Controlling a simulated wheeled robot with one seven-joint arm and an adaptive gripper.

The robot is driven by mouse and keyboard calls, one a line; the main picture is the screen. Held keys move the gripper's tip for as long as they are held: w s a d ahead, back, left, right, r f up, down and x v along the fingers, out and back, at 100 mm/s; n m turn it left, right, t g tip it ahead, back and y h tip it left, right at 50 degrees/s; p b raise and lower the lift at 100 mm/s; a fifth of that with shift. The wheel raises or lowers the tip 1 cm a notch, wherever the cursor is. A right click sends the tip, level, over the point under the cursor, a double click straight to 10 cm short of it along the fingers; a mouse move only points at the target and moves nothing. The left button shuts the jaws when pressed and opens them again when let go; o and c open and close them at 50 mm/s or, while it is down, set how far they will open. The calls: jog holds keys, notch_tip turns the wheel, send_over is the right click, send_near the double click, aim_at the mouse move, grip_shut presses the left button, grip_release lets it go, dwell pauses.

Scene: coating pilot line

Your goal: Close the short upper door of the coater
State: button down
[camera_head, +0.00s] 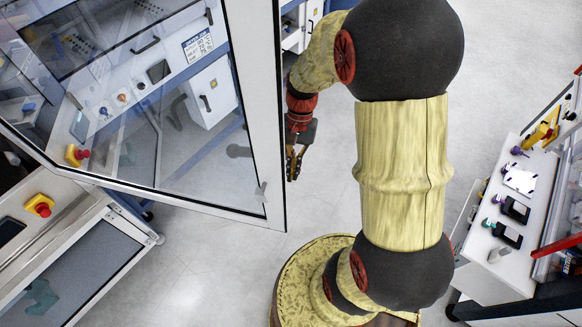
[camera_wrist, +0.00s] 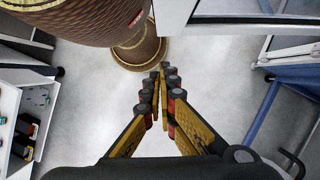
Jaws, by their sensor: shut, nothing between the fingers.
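The coater's upper door, a clear pane in a pale grey frame (camera_head: 257,100), stands swung open across the left of the head view. A small grey latch or handle sits near its lower free corner. My gripper (camera_head: 294,165) points down just right of the door's free edge in the head view, with a narrow gap in the picture; contact cannot be told. In the wrist view my gripper (camera_wrist: 161,75) has its fingertips together with nothing between them. A pale frame edge (camera_wrist: 255,25), likely the door's, crosses the top of that view.
A cabinet with a red emergency stop (camera_head: 40,206) stands at lower left. A white bench (camera_head: 500,250) with small bottles and dark boxes stands at right. Through the pane I see a panel with a white label (camera_head: 197,46). Grey floor (camera_head: 215,270) is clear below the door.

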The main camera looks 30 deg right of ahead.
jog(key=s+a+f+p, duration=0.1)
jog(key=s+a+f, duration=0.3)
jog(key=f, duration=0.2)
jog(key=shift+a+p, duration=0.4)
jog(key=shift+s+f, duration=0.1)
jog(key=shift+s, duration=0.1)
